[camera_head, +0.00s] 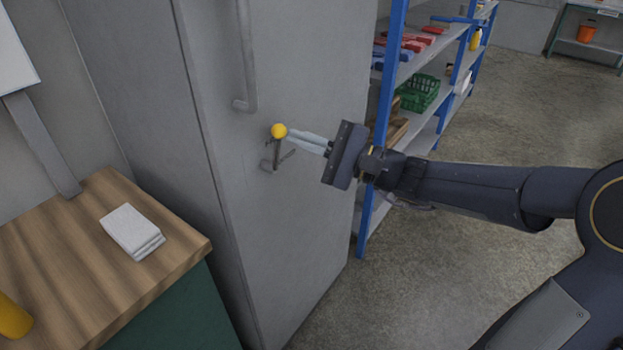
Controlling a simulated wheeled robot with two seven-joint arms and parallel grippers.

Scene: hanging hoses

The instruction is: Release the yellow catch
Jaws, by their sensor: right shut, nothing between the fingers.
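The yellow catch (279,131) is a round yellow knob on a thin grey stem, on the front of a grey cabinet door (290,230). The stem stands upright above a small bracket on the door. My right gripper (292,136) comes in from the right with its pale fingers shut and nothing between them. The fingertips are right beside the knob, on its right side. I cannot tell whether they touch it. My left gripper is not in the picture.
A long grey handle (246,60) stands out from the door above the catch. A wooden-topped bench (70,270) with folded white cloths (132,230) is at the left. Blue shelving (387,100) with a green crate (418,93) stands behind my right gripper. The floor at right is clear.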

